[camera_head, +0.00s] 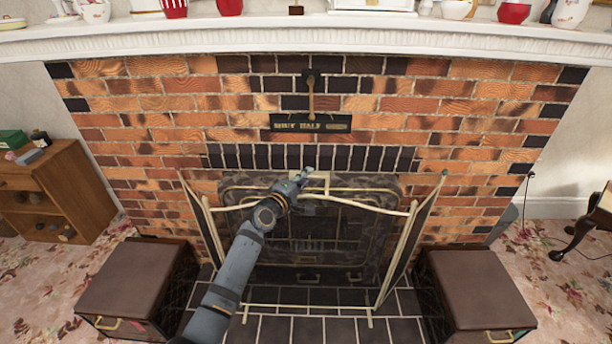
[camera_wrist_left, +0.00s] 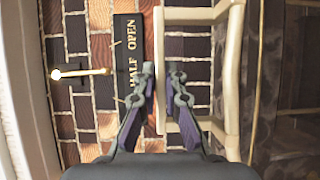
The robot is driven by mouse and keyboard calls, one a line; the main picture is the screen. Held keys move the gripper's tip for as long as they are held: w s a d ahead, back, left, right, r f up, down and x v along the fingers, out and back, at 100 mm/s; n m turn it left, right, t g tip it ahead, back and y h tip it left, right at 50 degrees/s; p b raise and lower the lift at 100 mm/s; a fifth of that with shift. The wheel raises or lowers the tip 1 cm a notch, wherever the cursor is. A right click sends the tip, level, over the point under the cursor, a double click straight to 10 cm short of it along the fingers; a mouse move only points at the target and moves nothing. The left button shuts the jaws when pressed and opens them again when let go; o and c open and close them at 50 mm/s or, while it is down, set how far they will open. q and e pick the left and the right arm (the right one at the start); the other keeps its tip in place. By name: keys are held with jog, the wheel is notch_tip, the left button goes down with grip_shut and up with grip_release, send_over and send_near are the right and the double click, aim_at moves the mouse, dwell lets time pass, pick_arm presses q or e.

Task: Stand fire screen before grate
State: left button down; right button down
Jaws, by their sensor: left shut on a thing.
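The fire screen (camera_head: 370,207) is a folding frame of cream-gold bars with dark see-through mesh and two side wings angled forward. It is upright in front of the dark grate (camera_head: 330,276), which shows through the mesh. My left gripper (camera_head: 303,178) is shut on the handle at the screen's top middle. In the left wrist view, the fingers of the left gripper (camera_wrist_left: 162,78) close on the cream handle of the screen (camera_wrist_left: 232,80). The screen's lower bar is near the tiled hearth (camera_head: 290,330); whether its feet touch, I cannot tell. My right gripper is out of view.
Brown-topped boxes stand left (camera_head: 135,275) and right (camera_head: 475,285) of the hearth, close to the wings. A white mantel (camera_head: 300,38) with ornaments runs above. A "HALF" sign (camera_head: 310,127) hangs on the brick wall. A wooden cabinet (camera_head: 70,195) stands at far left.

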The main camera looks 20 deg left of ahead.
pick_arm(q)
jog(key=shift+r, duration=0.4)
jog(key=c, duration=1.4)
grip_release()
jog(key=shift+o, duration=0.6)
jog(key=shift+s+f, duration=0.1)
jog(key=shift+f, duration=0.4)
jog(key=shift+o, duration=1.1)
jog(key=shift+r, duration=0.15)
jog(key=shift+s, duration=0.1)
